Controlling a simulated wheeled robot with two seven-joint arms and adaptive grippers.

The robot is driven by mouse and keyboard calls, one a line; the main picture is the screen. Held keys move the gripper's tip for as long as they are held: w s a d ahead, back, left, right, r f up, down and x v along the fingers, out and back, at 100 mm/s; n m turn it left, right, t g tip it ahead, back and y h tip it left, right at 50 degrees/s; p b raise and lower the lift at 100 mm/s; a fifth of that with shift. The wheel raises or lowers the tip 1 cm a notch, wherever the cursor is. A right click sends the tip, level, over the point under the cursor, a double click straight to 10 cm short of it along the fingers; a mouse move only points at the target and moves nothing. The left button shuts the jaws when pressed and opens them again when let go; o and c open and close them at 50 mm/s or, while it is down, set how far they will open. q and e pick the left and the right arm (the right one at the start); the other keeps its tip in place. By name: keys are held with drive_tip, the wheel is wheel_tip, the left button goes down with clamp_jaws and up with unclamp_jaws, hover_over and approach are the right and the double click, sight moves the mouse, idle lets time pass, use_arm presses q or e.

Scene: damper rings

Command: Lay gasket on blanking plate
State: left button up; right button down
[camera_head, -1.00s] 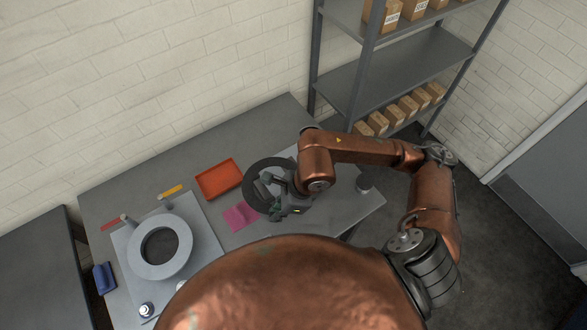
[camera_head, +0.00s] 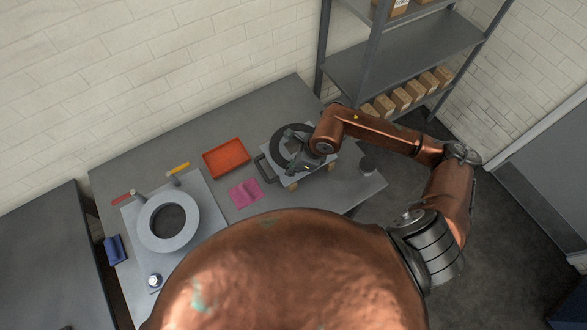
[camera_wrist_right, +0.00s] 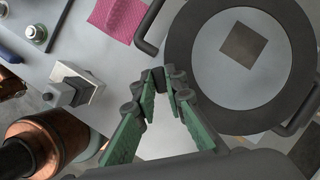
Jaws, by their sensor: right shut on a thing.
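The gasket is a flat dark ring (camera_head: 277,139). It is over the light grey blanking plate (camera_head: 320,170) at the right of the table. In the right wrist view the gasket (camera_wrist_right: 188,88) surrounds a grey area of the plate (camera_wrist_right: 215,75) with a dark square in its middle. The plate's dark handles show on two sides. My right gripper (camera_head: 298,160) is shut on the gasket's near edge; its green fingers (camera_wrist_right: 159,80) meet there in the wrist view. I cannot tell whether the gasket touches the plate. My left gripper is not in view.
An orange tray (camera_head: 226,158) and a pink cloth (camera_head: 245,193) lie left of the plate. A pale grey flanged ring (camera_head: 150,233) stands further left. Shelving (camera_head: 405,62) stands behind.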

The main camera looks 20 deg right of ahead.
drive_tip(key=shift+w+d+f, duration=0.25)
drive_tip(key=shift+f, duration=0.2)
drive_tip(key=shift+w+d+f, duration=0.25)
drive_tip(key=shift+f, duration=0.15)
drive_tip(key=shift+f+p, duration=0.65)
drive_tip(key=shift+f, duration=0.95)
drive_tip(key=c, duration=2)
unclamp_jaws()
drive_tip(key=b+v, duration=0.2)
drive_tip(key=v, duration=1)
drive_tip(key=shift+w, duration=0.1)
